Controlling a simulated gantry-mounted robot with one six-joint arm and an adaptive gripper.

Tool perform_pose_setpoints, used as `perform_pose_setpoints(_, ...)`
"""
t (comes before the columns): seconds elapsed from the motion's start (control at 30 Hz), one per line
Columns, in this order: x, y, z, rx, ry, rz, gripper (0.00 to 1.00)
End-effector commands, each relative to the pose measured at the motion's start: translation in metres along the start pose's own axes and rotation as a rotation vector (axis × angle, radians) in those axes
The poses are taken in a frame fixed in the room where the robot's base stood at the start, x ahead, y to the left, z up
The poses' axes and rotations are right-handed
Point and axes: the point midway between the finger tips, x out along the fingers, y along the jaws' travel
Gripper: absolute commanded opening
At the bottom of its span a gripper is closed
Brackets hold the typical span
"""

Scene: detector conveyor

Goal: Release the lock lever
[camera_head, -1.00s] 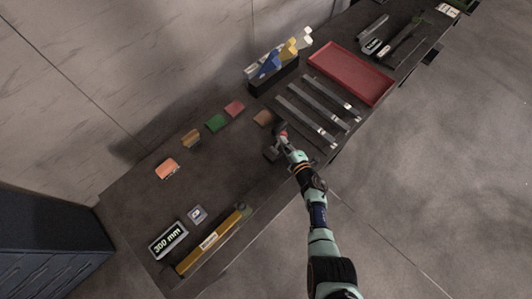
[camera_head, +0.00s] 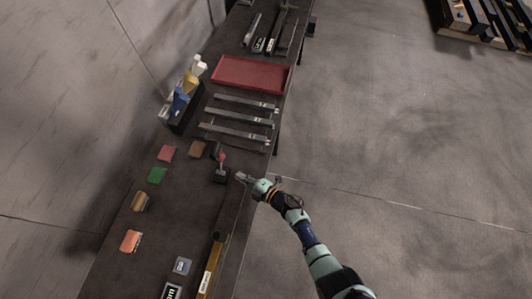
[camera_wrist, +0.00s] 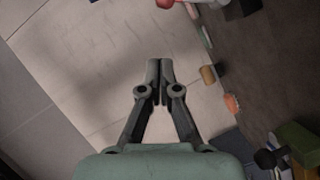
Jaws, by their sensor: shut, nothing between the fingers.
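A small dark device (camera_head: 220,174) with a red part (camera_head: 221,157) on it stands on the dark bench, near its right edge. The red part looks like the lock lever, but it is too small to tell its position. My gripper (camera_head: 241,177) is just right of the device, with a small gap visible between them. In the wrist view my gripper (camera_wrist: 159,70) has its two fingers together, with nothing between them. A red piece is partly cut off at the top of the wrist view (camera_wrist: 165,3).
Several metal bars (camera_head: 240,116) lie behind the device, with a red tray (camera_head: 252,73) beyond. Coloured blocks, including a green one (camera_head: 156,175), lie to the left. A yellow bar (camera_head: 210,270) lies in front. Open floor (camera_head: 400,150) is right of the bench.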

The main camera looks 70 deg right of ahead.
Motion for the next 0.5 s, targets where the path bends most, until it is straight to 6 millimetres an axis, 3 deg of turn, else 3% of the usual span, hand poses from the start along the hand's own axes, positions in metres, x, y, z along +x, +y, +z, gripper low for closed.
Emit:
perform_pose_setpoints(0.3,-0.078,0.003,0.001,0.001,-0.005,0.001,0.00)
perform_pose_setpoints(0.5,-0.106,0.003,0.001,0.000,-0.002,0.001,0.00)
